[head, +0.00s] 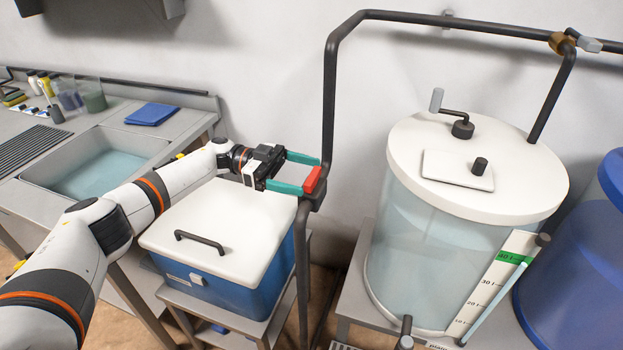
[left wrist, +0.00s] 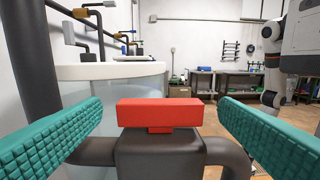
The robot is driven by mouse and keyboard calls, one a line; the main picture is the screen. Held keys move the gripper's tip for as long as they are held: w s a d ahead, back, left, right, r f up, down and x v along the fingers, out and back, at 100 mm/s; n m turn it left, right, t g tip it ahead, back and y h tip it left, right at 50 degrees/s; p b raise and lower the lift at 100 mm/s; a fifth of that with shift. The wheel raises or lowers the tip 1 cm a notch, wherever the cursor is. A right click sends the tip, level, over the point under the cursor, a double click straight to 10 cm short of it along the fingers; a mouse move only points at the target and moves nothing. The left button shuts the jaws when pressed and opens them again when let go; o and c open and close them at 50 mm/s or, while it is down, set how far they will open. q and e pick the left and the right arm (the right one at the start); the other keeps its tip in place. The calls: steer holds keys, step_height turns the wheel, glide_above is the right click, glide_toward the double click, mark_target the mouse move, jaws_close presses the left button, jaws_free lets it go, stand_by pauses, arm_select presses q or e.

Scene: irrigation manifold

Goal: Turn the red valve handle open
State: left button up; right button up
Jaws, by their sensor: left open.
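The red valve handle (head: 313,180) is a short red block on a dark valve body in the black pipe, right of the blue cooler. My left gripper (head: 307,175) reaches it from the left, its teal fingers open and spread around the handle. In the left wrist view the handle (left wrist: 159,112) lies as a level bar on the dark valve body (left wrist: 160,150), between the two ribbed fingers. A gap shows on each side, so neither finger appears to touch it. My right gripper is not in view.
The black pipe (head: 329,100) rises beside the handle and bends right along the wall. A clear tank with a white lid (head: 405,160) stands right of it. A blue cooler with a white lid (head: 240,215) sits below my left arm. A sink (head: 60,180) is at left.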

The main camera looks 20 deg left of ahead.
arm_select(q)
steer(key=a+b, duration=0.2)
steer(key=a, duration=0.6)
steer(key=shift+w+a, duration=0.25)
steer(key=shift+a, duration=0.1)
steer(key=shift+s+f, duration=0.1)
